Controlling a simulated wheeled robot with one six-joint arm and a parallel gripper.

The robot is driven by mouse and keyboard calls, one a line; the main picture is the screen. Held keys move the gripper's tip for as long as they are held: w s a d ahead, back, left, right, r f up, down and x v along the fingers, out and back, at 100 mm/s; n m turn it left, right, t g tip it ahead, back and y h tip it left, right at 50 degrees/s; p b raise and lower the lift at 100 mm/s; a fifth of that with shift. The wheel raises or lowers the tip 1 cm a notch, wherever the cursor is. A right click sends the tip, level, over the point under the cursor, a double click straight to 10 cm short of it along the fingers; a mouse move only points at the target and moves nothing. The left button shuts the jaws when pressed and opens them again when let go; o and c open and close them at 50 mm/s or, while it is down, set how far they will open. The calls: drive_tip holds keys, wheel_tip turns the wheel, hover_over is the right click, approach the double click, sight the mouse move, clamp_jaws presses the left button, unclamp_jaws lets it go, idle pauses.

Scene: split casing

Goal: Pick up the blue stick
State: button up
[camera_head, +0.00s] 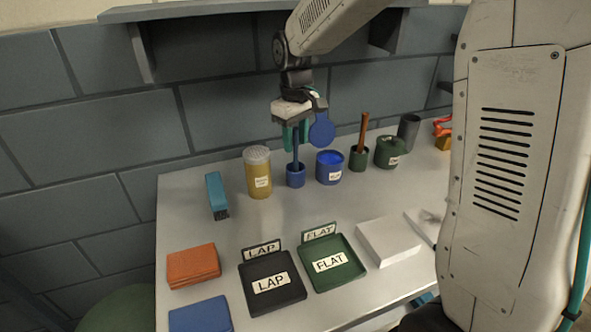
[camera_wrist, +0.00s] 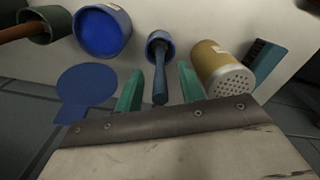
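The blue stick (camera_head: 295,143) stands upright in a small blue cup (camera_head: 296,177) near the back of the table. In the wrist view the stick (camera_wrist: 160,88) rises from the cup (camera_wrist: 159,45) towards my palm. My gripper (camera_head: 296,145) is above the cup, pointing down. Its two teal fingers are apart, one on each side of the stick, and gaps show between the stick and both fingers in the wrist view. The gripper is open and holds nothing. The stick's lower end is hidden in the cup.
Left of the cup stands a yellow shaker (camera_head: 258,172); right, a blue jar (camera_head: 329,168) and a green cup with a brown stick (camera_head: 364,133). A blue disc (camera_head: 321,130) shows beside my gripper. LAP (camera_head: 290,298) and FLAT (camera_head: 352,270) trays lie in front.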

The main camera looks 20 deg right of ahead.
drive_tip(key=shift+f, duration=0.9)
clamp_jaws()
drive_tip(key=shift+r, duration=0.1)
